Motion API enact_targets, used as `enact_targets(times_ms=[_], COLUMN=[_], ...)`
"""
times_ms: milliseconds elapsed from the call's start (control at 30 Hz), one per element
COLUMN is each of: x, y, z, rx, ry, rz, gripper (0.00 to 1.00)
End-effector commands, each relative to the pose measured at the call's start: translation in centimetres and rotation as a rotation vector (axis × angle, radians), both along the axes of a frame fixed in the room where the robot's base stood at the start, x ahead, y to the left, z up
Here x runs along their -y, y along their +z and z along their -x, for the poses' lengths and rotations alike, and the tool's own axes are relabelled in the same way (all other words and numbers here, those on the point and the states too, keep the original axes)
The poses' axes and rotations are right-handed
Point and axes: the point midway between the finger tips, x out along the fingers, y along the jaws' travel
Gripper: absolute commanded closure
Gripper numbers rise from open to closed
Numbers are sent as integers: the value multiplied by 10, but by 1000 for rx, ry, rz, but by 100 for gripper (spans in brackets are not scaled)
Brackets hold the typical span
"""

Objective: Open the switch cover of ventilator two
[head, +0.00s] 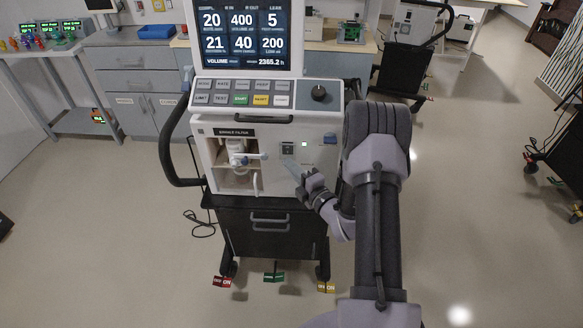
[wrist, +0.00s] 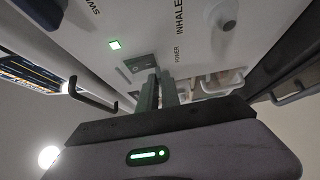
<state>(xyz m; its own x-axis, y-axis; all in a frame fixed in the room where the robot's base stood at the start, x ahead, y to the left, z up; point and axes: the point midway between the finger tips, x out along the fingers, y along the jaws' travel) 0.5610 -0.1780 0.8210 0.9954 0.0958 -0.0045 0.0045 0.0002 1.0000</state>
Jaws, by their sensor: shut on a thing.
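In the wrist view the two grey fingers (wrist: 158,88) are close together at the grey switch plate (wrist: 137,66), beside the POWER label. They are shut on what appears to be the switch cover; its shape and angle are mostly hidden behind them.
Left of the switch is an open filter bay (head: 236,165) with a white canister and a blue-ended handle. A black side handle (head: 177,150) curves out at left.

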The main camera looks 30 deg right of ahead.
Motion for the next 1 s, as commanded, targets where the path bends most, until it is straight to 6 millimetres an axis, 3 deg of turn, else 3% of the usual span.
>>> enact_targets(times_ms=[367,1000], x=[-5,-15], y=[14,54], z=[8,25], rx=[-134,-646], ry=[0,-1], rz=[-85,-396], gripper=[100,100])
